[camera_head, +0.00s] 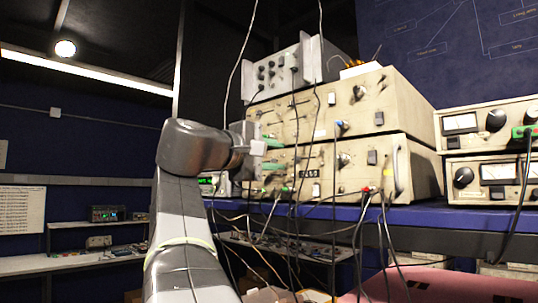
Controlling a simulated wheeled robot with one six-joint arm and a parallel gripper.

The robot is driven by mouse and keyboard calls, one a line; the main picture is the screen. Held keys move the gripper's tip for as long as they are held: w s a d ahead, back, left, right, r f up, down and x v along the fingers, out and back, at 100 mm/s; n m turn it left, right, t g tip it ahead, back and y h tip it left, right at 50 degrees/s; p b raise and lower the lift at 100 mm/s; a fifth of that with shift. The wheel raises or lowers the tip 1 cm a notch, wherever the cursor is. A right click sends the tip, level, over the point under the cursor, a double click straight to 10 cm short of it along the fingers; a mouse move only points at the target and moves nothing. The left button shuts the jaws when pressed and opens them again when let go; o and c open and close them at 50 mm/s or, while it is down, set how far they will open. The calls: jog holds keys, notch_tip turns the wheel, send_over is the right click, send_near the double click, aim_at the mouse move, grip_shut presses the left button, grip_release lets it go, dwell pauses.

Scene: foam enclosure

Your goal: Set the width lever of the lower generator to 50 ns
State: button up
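Two beige generators are stacked on a blue shelf (450,217). The lower generator (418,168) has knobs, switches, a small dark number display (310,174) and a curved handle (396,168) on its front. Several cables plug into its lower edge. Its width lever and the lever's setting are too small to make out. My gripper (262,148) is close to the left part of the generators' fronts, near the seam between the two. My arm hides the far left of the lower front. The fingers are too small to show open or shut, or any contact.
The upper generator (405,105) carries a grey instrument (325,62). Two meter units (510,142) stand at the right. Black cables (365,225) hang in front of the shelf. A workbench (60,262) stands at the back left.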

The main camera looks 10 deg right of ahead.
aim_at(295, 158)
jog(key=shift+p+x, duration=0.55)
jog(key=shift+x, duration=2.25)
grip_shut()
